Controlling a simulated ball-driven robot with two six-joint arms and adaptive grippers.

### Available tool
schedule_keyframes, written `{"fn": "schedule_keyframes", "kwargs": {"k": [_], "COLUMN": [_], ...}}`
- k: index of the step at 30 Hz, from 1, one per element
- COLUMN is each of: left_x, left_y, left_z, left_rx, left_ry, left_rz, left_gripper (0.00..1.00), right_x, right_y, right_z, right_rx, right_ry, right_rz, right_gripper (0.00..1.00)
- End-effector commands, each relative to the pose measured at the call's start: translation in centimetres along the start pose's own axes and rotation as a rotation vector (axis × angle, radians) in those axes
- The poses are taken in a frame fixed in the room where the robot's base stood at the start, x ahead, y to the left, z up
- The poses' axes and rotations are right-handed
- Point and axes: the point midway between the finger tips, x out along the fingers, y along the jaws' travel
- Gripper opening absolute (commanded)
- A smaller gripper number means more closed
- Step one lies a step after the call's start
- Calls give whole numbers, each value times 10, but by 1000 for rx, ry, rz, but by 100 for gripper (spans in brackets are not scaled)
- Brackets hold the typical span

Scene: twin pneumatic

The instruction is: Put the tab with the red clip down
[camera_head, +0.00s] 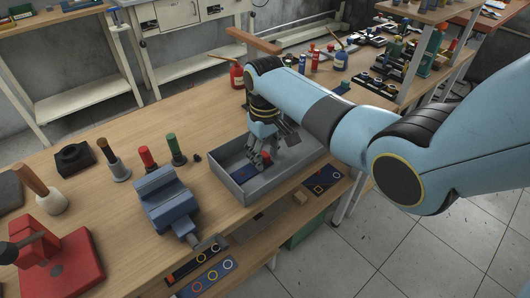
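My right gripper (258,162) points down into a shallow grey tray (236,192) on the workbench. A small red piece (266,157), perhaps the red clip, shows right beside its fingertips. A dark blue flat piece (243,169) lies low in the tray near the fingers; it may be the tab. The fingers hide part of these pieces, and I cannot tell whether they grip anything. My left gripper is not in view.
A blue vise (166,203) stands left of the tray. A red press (62,262) is at the front left. Bottles (237,76) stand behind my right arm. Panels with coloured rings (208,280) lie on the lower shelf.

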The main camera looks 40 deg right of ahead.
Motion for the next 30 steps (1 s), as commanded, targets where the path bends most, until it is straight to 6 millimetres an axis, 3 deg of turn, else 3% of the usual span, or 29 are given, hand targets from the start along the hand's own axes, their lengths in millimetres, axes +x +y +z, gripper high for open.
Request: {"fn": "schedule_keyframes", "kwargs": {"k": [10, 21, 30], "left_x": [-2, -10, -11], "left_y": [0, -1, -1], "left_z": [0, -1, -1], "left_rx": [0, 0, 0], "left_ry": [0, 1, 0], "left_rz": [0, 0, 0], "left_gripper": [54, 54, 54], "right_x": [-10, -88, -121], "right_y": [0, 1, 0], "right_z": [0, -1, 0], "right_rx": [0, 0, 0], "right_ry": [1, 4, 1], "right_rz": [0, 1, 0], "right_gripper": [43, 43, 43]}}
